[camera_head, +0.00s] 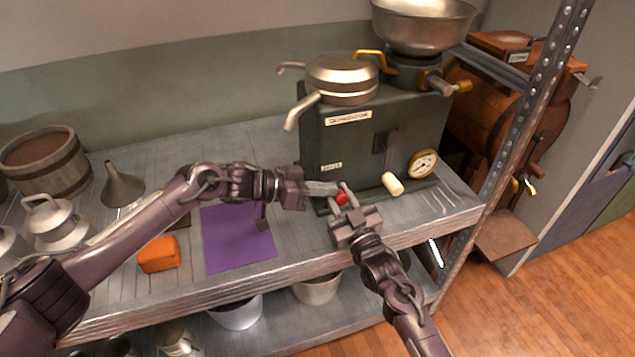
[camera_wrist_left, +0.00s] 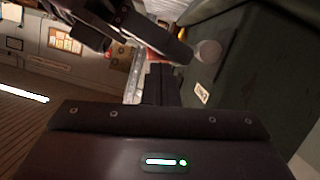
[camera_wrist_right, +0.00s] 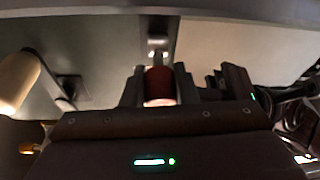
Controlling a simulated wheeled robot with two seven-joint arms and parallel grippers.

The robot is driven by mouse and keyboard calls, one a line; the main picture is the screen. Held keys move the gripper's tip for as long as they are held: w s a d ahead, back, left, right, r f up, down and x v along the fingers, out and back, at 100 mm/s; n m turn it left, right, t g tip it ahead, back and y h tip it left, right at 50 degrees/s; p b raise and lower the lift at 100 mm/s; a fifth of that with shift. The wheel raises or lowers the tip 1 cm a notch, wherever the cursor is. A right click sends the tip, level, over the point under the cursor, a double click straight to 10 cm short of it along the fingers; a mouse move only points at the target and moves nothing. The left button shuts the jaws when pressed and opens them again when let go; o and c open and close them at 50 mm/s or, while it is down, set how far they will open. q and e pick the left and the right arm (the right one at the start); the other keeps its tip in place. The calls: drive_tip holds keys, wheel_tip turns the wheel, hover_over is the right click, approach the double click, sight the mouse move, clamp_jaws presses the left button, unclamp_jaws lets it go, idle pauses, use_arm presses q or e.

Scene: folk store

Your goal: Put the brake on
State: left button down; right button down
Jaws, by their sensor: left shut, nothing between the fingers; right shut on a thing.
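The dark green machine (camera_head: 350,152) stands on the shelf. A small label (camera_head: 331,166) on its front is too small to read surely. A red knob (camera_head: 341,199) sits low at the machine's front, below this label; I take it for the brake handle. My right gripper (camera_head: 344,193) is shut around the red knob, which shows between its fingers in the right wrist view (camera_wrist_right: 160,86). My left gripper (camera_head: 330,188) is shut and empty, its tips close beside the knob and right fingers. In the left wrist view, its closed fingers (camera_wrist_left: 160,78) partly hide the knob.
A cream crank handle (camera_head: 392,184) and a dial gauge (camera_head: 423,163) are right of the knob. A purple mat (camera_head: 238,240) and an orange block (camera_head: 158,254) lie at left on the shelf. A metal post (camera_head: 520,110) stands at right.

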drive_tip(key=shift+f, duration=0.15)
drive_tip(key=shift+a, duration=0.1)
use_arm(q)
drive_tip(key=shift+s+d+f, duration=0.1)
drive_tip(key=shift+s+f, duration=0.15)
drive_tip(key=shift+f, duration=0.4)
use_arm(e)
drive_tip(key=shift+s+a, duration=0.1)
use_arm(q)
drive_tip(key=shift+d+f, duration=0.1)
use_arm(e)
drive_tip(key=c, duration=1.4)
unclamp_jaws()
drive_tip(key=shift+o, duration=1.4)
use_arm(q)
drive_tip(key=shift+w+d, duration=0.1)
drive_tip(key=shift+d, duration=0.05)
use_arm(e)
drive_tip(key=shift+d, duration=0.2)
